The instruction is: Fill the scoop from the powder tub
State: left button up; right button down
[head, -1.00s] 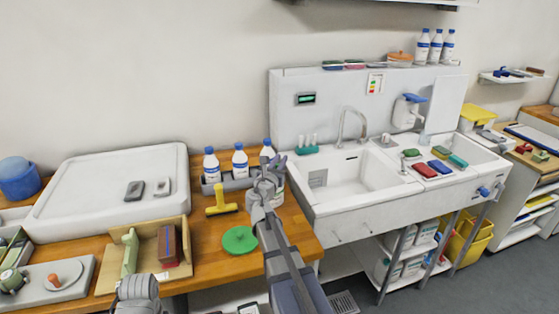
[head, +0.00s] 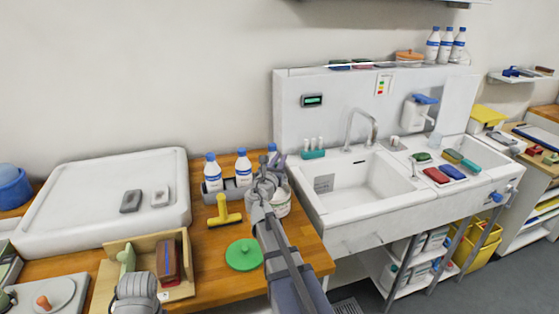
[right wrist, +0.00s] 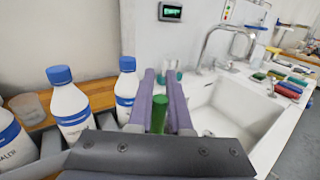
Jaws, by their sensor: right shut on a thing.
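My right gripper (head: 277,163) is at the back of the wooden counter, at the white powder tub (head: 282,204). The gripper and wrist cover much of the tub, and its inside is hidden. In the right wrist view the purple fingers (right wrist: 161,103) are shut on a green upright handle (right wrist: 159,114), which I take to be the scoop's. The scoop's bowl is hidden, so I cannot tell whether it holds powder. A round green lid (head: 244,254) lies flat on the counter in front of the tub. My left arm shows at the lower left, but its fingers do not.
Blue-capped bottles (head: 213,172) stand in a grey rack left of the tub. A yellow T-shaped tool (head: 222,211) lies before them. A wooden box (head: 182,292) holds brushes at the front left. A white sink (head: 360,185) adjoins the counter on the right.

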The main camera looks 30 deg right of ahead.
jog(key=shift+f+b, duration=1.6)
jog(key=shift+f, duration=0.4)
jog(key=shift+f+b, duration=0.5)
jog(key=shift+b, duration=0.05)
dwell(0.5)
jog(key=shift+r, duration=0.1)
notch_tip(320, 180, up, 7)
jog(key=p, duration=0.7)
